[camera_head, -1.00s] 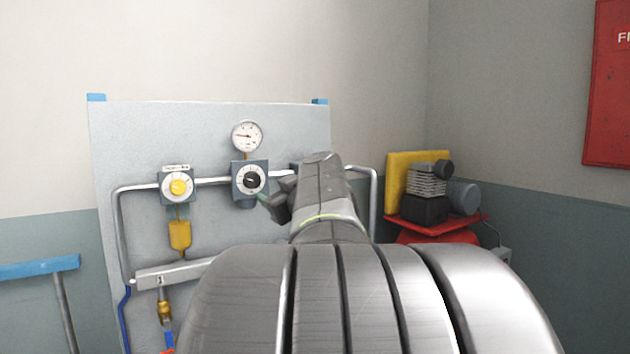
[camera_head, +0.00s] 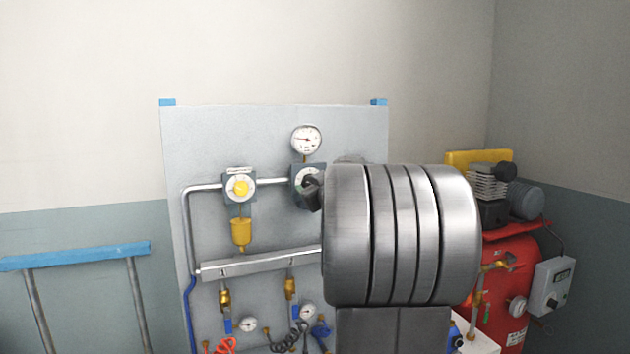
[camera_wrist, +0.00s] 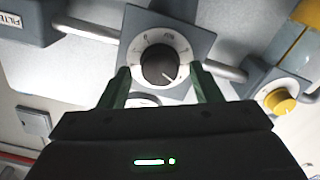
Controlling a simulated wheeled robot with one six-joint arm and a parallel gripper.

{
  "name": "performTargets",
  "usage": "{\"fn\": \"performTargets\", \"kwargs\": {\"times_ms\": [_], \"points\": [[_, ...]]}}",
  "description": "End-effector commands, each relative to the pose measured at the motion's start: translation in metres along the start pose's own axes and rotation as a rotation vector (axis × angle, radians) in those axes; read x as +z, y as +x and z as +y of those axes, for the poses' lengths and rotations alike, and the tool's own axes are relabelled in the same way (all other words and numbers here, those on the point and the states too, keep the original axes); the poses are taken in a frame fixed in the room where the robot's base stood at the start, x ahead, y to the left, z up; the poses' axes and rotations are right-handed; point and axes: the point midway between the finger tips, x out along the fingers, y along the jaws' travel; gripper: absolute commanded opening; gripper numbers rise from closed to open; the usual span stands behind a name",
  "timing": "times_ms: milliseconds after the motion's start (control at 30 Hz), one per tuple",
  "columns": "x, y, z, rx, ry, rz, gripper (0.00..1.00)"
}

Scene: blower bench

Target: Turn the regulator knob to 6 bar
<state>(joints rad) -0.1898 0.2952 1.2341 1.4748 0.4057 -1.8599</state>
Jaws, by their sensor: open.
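The regulator is a grey-blue box with a round white dial and a black knob, and it sits on the pipe of the upright grey panel. In the wrist view the black knob (camera_wrist: 160,66) has a white pointer line aimed to the lower right. My gripper (camera_wrist: 162,80) is open, its two green fingers on either side of the dial, and contact with the knob cannot be told. In the head view my arm hides most of the regulator (camera_head: 298,186). The pressure gauge (camera_head: 306,140) stands above it, its needle pointing left; the figures are too small to read.
A unit with a yellow knob (camera_head: 240,188) sits left on the same pipe, with a yellow bowl (camera_head: 241,232) below. A manifold bar (camera_head: 262,264) with valves and hoses runs lower. A red compressor (camera_head: 505,285) stands at the right. A blue-topped rail (camera_head: 75,256) is at the left.

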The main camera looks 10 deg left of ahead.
Motion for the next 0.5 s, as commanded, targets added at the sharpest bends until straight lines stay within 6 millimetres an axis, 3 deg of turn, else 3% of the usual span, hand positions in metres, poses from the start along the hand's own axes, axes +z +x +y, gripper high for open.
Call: {"fn": "performTargets", "kwargs": {"times_ms": [300,500], "points": [[0.0003,0.002,-0.0003,0.0,0.0,0.0,0.56],[0.0003,0.0018,-0.0003,-0.001,0.001,0.0,0.17]]}}
